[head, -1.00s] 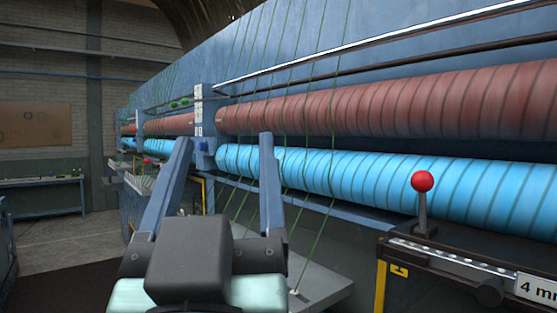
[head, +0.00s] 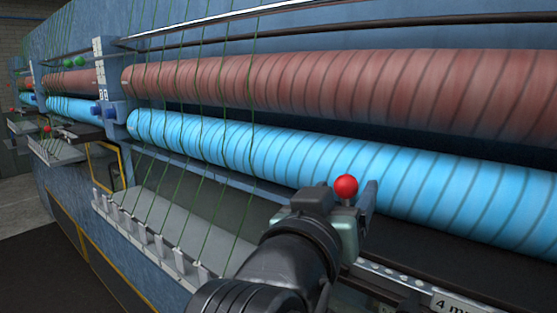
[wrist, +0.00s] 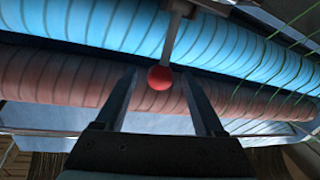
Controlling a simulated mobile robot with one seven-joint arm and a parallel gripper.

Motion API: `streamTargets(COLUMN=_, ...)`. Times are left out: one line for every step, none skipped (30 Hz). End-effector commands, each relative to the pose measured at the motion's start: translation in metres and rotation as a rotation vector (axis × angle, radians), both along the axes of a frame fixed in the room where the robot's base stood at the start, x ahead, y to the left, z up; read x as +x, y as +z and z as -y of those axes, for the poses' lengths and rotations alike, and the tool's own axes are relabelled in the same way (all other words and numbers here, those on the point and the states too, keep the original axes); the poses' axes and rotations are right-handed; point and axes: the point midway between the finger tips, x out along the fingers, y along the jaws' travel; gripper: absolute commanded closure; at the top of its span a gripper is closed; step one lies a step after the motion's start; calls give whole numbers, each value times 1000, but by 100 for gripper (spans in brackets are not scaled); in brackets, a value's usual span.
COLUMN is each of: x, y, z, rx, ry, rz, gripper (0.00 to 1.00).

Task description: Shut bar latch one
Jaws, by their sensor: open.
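The bar latch is a grey lever with a red ball knob (head: 346,187), on a bracket at the right in the head view. In the wrist view the red ball (wrist: 160,77) hangs from its grey stem (wrist: 173,40), and the picture is upside down. My gripper (wrist: 161,74) is open, its two fingers on either side of the ball with gaps showing. In the head view my gripper (head: 352,203) is at the knob, with one finger showing to its right; the lever's stem is hidden behind my gripper.
A blue-wrapped roller (head: 300,160) and a red-brown roller (head: 310,90) run behind the latch. Green yarns (head: 200,130) hang left of it over a row of metal guides (head: 160,245). A perforated rail (head: 390,280) lies below right. Another red-knobbed lever (head: 47,129) stands far left.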

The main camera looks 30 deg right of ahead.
Motion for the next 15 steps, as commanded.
streamTargets(x=5, y=4, z=10, rx=1, ry=-5, rz=-6, gripper=29)
streamTargets(x=8, y=4, z=14, rx=1, ry=-4, rz=-4, gripper=29)
streamTargets(x=12, y=4, z=20, rx=1, ry=-4, rz=-4, gripper=29)
streamTargets(x=14, y=3, z=24, rx=2, ry=-4, rz=-4, gripper=29)
streamTargets(x=17, y=3, z=27, rx=0, ry=-2, rz=-3, gripper=29)
streamTargets(x=20, y=3, z=31, rx=0, ry=-2, rz=-3, gripper=29)
streamTargets(x=22, y=3, z=34, rx=1, ry=-1, rz=-2, gripper=29)
streamTargets(x=24, y=3, z=36, rx=0, ry=-1, rz=-1, gripper=29)
streamTargets(x=25, y=2, z=38, rx=0, ry=-1, rz=-1, gripper=29)
streamTargets(x=26, y=2, z=40, rx=0, ry=0, rz=-1, gripper=29)
streamTargets(x=27, y=1, z=41, rx=-1, ry=0, rz=-1, gripper=29)
streamTargets(x=28, y=1, z=42, rx=0, ry=1, rz=-1, gripper=29)
streamTargets(x=28, y=0, z=42, rx=-1, ry=1, rz=0, gripper=29)
streamTargets(x=29, y=0, z=43, rx=-1, ry=1, rz=0, gripper=29)
streamTargets(x=29, y=0, z=43, rx=-1, ry=1, rz=0, gripper=29)
